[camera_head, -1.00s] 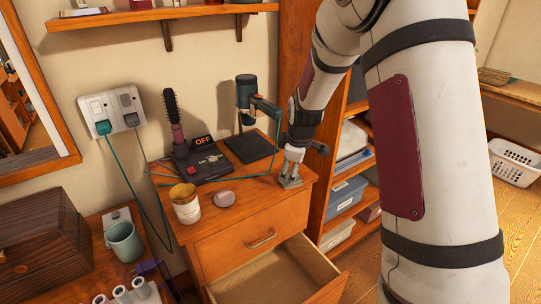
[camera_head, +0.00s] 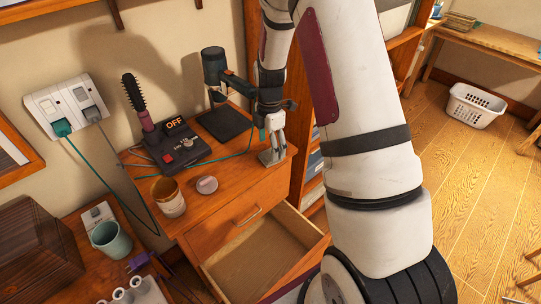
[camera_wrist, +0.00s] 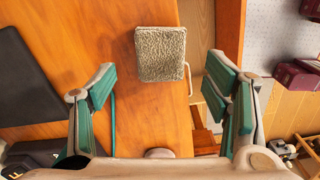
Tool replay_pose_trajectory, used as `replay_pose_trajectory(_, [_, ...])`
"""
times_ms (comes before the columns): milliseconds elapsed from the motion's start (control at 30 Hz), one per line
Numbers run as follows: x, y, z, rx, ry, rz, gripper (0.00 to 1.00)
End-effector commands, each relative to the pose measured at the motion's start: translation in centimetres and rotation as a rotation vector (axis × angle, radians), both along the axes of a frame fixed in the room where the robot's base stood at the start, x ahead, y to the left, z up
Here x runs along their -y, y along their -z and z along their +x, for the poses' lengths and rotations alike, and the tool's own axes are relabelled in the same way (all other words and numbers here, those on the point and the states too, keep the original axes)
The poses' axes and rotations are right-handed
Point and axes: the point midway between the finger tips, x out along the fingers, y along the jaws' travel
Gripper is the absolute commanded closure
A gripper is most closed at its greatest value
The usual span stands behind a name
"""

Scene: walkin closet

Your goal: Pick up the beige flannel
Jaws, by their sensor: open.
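The beige flannel (camera_wrist: 160,53) shows in the wrist view as a small, folded, textured cloth on the orange wooden top, near its edge. My gripper (camera_wrist: 162,80) is open and empty. Its green-padded fingers stand wide apart, left and right, and the flannel lies in the gap's line, beyond the fingertips. In the head view my gripper (camera_head: 272,152) points down over the right end of the drawer cabinet's top (camera_head: 225,180).
An open, empty drawer (camera_head: 262,258) juts out below the top. A black box with an OFF sign (camera_head: 180,145), a hairbrush (camera_head: 136,97), a hairdryer on a stand (camera_head: 222,75), a jar (camera_head: 169,197) and a small round lid (camera_head: 207,185) stand left of my gripper.

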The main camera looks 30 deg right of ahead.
Motion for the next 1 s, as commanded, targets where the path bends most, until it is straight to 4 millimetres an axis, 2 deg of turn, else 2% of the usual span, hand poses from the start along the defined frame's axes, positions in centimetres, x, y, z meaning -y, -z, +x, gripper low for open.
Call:
replay_pose_trajectory(233, [0.1, 3.0, -0.1, -0.002, 0.001, 0.001, 0.30])
replay_pose_trajectory(567, [0.2, 3.6, 0.0, 0.001, 0.001, 0.000, 0.30])
replay_pose_trajectory(700, [0.2, 3.6, 0.0, 0.001, 0.001, 0.000, 0.62])
replay_pose_trajectory(767, [0.2, 3.6, 0.0, 0.001, 0.001, 0.000, 0.73])
replay_pose_trajectory(1000, [0.2, 3.6, 0.0, 0.001, 0.002, 0.000, 0.73])
